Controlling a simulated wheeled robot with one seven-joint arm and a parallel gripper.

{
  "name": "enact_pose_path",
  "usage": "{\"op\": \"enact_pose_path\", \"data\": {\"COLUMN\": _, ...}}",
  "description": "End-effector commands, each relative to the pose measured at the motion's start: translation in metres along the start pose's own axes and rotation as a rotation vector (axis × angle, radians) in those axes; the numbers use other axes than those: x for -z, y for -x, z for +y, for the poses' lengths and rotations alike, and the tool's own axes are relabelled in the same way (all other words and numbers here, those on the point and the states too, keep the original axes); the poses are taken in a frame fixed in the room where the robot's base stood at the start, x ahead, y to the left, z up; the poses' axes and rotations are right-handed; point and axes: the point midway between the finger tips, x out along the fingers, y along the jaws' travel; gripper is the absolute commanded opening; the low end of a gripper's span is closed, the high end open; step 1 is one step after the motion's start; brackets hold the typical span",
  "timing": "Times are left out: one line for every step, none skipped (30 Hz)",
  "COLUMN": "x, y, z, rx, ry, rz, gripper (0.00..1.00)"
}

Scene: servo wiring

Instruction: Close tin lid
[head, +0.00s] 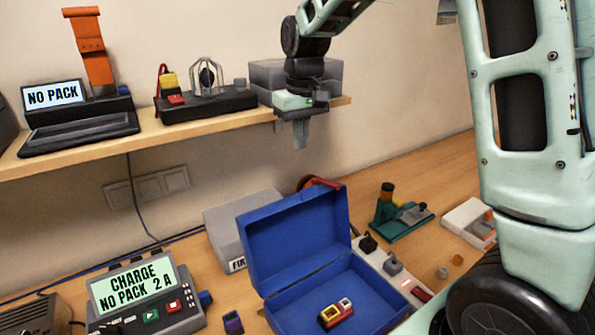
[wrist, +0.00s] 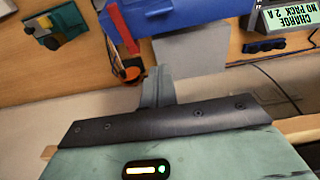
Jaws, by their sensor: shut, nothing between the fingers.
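A blue tin (head: 345,290) stands on the bench with its lid (head: 295,235) raised and leaning back. A small red, yellow and white part (head: 336,313) lies inside it. My gripper (head: 300,147) is shut and empty, pointing down in front of the shelf, above and behind the raised lid and apart from it. In the wrist view the shut fingers (wrist: 157,85) show at the centre, with part of the blue tin (wrist: 195,15) at the top edge.
A shelf (head: 175,135) with a NO PACK device (head: 55,95) and other gear runs behind. A grey box (head: 228,228) stands behind the tin on the left. A charger (head: 145,295) is at left, a power strip (head: 395,268) and green tool (head: 400,215) at right.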

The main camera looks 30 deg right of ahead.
Motion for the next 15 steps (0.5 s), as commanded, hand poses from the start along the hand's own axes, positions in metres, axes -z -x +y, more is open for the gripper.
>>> {"op": "enact_pose_path", "data": {"x": -0.001, "y": -0.006, "z": -0.001, "rx": 0.001, "ry": 0.001, "rz": -0.004, "gripper": 0.0}}
{"op": "enact_pose_path", "data": {"x": -0.001, "y": -0.011, "z": -0.001, "rx": 0.001, "ry": 0.001, "rz": -0.006, "gripper": 0.0}}
{"op": "enact_pose_path", "data": {"x": -0.002, "y": -0.018, "z": -0.001, "rx": 0.001, "ry": 0.001, "rz": -0.006, "gripper": 0.0}}
{"op": "enact_pose_path", "data": {"x": -0.001, "y": -0.023, "z": -0.001, "rx": 0.001, "ry": 0.001, "rz": -0.006, "gripper": 0.0}}
{"op": "enact_pose_path", "data": {"x": -0.001, "y": -0.029, "z": -0.001, "rx": 0.001, "ry": 0.001, "rz": -0.008, "gripper": 0.0}}
{"op": "enact_pose_path", "data": {"x": -0.002, "y": -0.038, "z": -0.002, "rx": 0.001, "ry": 0.001, "rz": -0.008, "gripper": 0.0}}
{"op": "enact_pose_path", "data": {"x": -0.002, "y": -0.044, "z": -0.002, "rx": 0.001, "ry": 0.001, "rz": -0.007, "gripper": 0.0}}
{"op": "enact_pose_path", "data": {"x": -0.001, "y": -0.05, "z": -0.002, "rx": 0.001, "ry": 0.001, "rz": -0.007, "gripper": 0.0}}
{"op": "enact_pose_path", "data": {"x": -0.002, "y": -0.059, "z": -0.002, "rx": 0.001, "ry": 0.001, "rz": -0.008, "gripper": 0.0}}
{"op": "enact_pose_path", "data": {"x": -0.002, "y": -0.065, "z": -0.002, "rx": 0.001, "ry": 0.002, "rz": -0.008, "gripper": 0.0}}
{"op": "enact_pose_path", "data": {"x": -0.002, "y": -0.071, "z": -0.002, "rx": 0.001, "ry": 0.002, "rz": -0.007, "gripper": 0.0}}
{"op": "enact_pose_path", "data": {"x": -0.001, "y": -0.079, "z": -0.002, "rx": 0.001, "ry": 0.002, "rz": -0.006, "gripper": 0.0}}
{"op": "enact_pose_path", "data": {"x": -0.002, "y": -0.085, "z": -0.002, "rx": 0.001, "ry": 0.002, "rz": -0.007, "gripper": 0.0}}
{"op": "enact_pose_path", "data": {"x": -0.002, "y": -0.09, "z": -0.002, "rx": 0.001, "ry": 0.002, "rz": -0.006, "gripper": 0.0}}
{"op": "enact_pose_path", "data": {"x": -0.007, "y": -0.085, "z": -0.002, "rx": 0.002, "ry": 0.002, "rz": -0.002, "gripper": 0.0}}
